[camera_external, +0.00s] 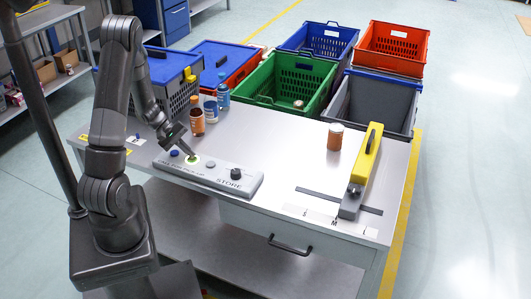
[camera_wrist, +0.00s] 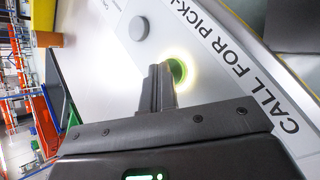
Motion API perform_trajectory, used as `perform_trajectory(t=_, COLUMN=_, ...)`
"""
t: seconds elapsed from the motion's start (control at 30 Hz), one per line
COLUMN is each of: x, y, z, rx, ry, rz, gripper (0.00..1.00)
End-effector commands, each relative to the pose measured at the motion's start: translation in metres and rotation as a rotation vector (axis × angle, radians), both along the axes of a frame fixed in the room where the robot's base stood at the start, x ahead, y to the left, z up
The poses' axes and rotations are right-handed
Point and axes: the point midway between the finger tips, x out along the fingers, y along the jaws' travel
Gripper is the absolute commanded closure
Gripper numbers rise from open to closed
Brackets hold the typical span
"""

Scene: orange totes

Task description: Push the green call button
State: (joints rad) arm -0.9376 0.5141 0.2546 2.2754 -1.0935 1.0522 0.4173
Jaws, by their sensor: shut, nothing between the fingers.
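The green call button (camera_wrist: 178,70) has a glowing yellow-green ring and sits on a grey button panel (camera_external: 222,181) marked "STORE" and, in the wrist view, "CALL FOR PICK". In the external view the lit ring (camera_external: 193,160) shows at the tip of my gripper (camera_external: 189,153). In the wrist view my gripper (camera_wrist: 161,72) is shut and empty, its fingertips at the left edge of the green button and hiding part of it. I cannot tell whether the tips touch it.
A blue button (camera_external: 174,153), a grey button (camera_external: 211,164) and a black knob (camera_external: 236,174) share the panel. Bottles (camera_external: 197,118) stand behind it. A brown jar (camera_external: 335,137) and a yellow-handled tool (camera_external: 366,160) are to the right. Totes (camera_external: 262,89) line the back.

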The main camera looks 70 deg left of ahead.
Motion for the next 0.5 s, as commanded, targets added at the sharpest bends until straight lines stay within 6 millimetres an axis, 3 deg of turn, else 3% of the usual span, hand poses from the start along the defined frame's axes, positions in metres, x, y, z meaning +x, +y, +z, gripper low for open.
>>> perform_trajectory(t=0.5, x=-0.0002, y=0.0000, z=0.0092, rx=0.000, ry=0.000, rz=0.000, gripper=1.00)
